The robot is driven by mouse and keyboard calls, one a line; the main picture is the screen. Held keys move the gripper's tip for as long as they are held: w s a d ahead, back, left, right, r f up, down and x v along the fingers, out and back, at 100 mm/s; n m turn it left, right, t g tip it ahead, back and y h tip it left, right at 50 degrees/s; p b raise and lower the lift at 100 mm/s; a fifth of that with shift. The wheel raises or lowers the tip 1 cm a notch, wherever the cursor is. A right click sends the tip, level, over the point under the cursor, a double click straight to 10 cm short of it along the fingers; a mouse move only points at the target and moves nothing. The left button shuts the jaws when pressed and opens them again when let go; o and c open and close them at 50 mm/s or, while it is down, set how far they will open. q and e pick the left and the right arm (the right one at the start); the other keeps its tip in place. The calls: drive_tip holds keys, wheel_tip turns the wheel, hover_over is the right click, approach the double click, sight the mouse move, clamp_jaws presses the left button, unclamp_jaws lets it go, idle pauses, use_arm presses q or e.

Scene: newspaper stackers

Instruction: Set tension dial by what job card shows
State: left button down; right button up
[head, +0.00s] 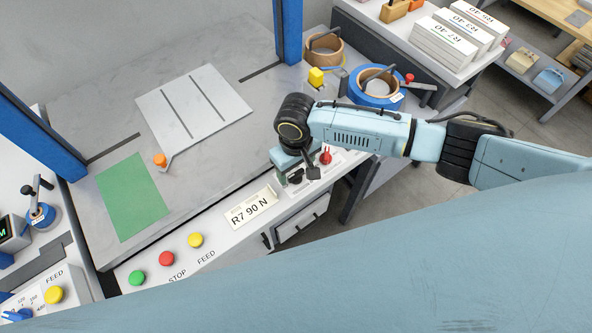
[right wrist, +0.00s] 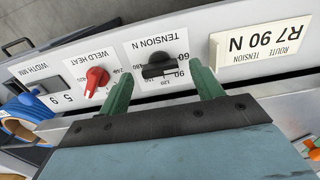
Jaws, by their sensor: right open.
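The job card (head: 251,207) lies on the front ledge and reads R7 90 N; it also shows in the right wrist view (right wrist: 261,46). The black tension dial (right wrist: 160,66) sits on a white TENSION N panel with printed numbers including 60, 90 and 120. Its bar lies roughly sideways in that view; I cannot tell exactly which number it marks. My right gripper (right wrist: 161,75) is open, its green fingers on either side of the dial, with visible gaps. In the head view, the right gripper (head: 300,168) is over the control panel. My left gripper is not in view.
Green (head: 136,278), red (head: 167,258) and yellow (head: 195,240) buttons line the ledge. A blue post (head: 288,30) and tape rolls (head: 375,88) stand behind.

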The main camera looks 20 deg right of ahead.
drive_tip(key=shift+f, duration=0.7)
drive_tip(key=c, duration=1)
drive_tip(key=shift+r+m+p, duration=0.2)
drive_tip(key=shift+m+p, duration=0.2)
drive_tip(key=shift+p, duration=0.3)
drive_tip(key=m+p, duration=0.3)
drive_tip(key=p, duration=0.2)
drive_tip(key=shift+r+m, duration=0.1)
drive_tip(key=shift+m, duration=0.3)
drive_tip(key=shift+m+p, duration=1.1)
drive_tip(key=shift+p, duration=0.05)
drive_tip(key=shift+f+m+p, duration=0.2)
drive_tip(key=shift+m+p, duration=0.55)
drive_tip(key=shift+m, duration=0.25)
